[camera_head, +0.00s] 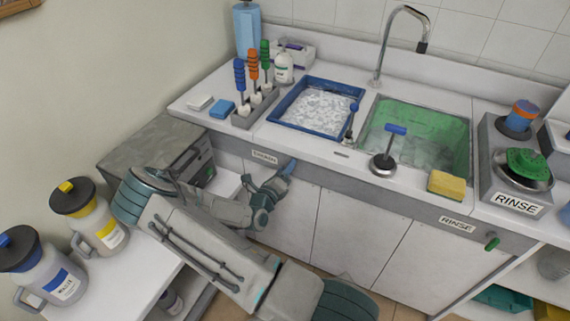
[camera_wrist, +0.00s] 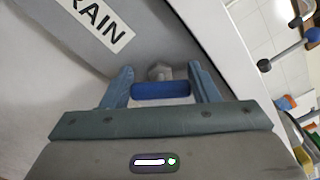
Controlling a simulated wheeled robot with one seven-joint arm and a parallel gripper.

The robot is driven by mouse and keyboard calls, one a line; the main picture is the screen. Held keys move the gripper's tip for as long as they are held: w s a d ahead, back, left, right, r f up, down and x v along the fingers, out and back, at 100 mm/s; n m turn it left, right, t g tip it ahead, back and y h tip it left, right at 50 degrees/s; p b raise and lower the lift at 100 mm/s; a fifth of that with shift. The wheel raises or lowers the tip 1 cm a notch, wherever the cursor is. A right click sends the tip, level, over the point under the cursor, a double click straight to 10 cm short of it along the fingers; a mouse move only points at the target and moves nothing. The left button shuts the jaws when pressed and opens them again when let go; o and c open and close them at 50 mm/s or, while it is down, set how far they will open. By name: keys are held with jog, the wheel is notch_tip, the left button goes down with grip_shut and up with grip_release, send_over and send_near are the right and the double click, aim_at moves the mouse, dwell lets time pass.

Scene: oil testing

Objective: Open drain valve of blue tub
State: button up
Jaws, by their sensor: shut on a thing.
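The blue tub (camera_head: 299,129) is set in the counter left of the green tub and holds clear, foamy-looking liquid. Its drain valve has a blue bar handle (camera_wrist: 160,90) on a grey stem (camera_wrist: 159,71), on the grey front panel below the counter. My gripper (camera_head: 286,171) reaches the panel just right of the DRAIN label (camera_head: 265,157). In the wrist view my gripper (camera_wrist: 160,68) has one finger at each end of the handle and is shut on it. The handle lies crosswise between the fingers. In the head view the fingers mostly hide the valve.
White cabinet doors (camera_head: 340,240) stand below the panel. Two jugs (camera_head: 98,222) (camera_head: 48,272) stand on a white table at left. A grey box (camera_head: 150,150) is behind my arm.

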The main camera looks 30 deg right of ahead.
jog(key=n+p, duration=0.2)
jog(key=n, duration=0.2)
jog(key=shift+a, duration=0.1)
jog(key=shift+f+n+p, duration=0.25)
jog(key=shift+n+p, duration=0.25)
jog(key=shift+n, duration=1.1)
jog(key=o, duration=1)
jog(key=b+v, duration=0.2)
jog(key=v, duration=1.1)
jog(key=shift+s+a, duration=0.2)
jog(key=shift+a, duration=0.1)
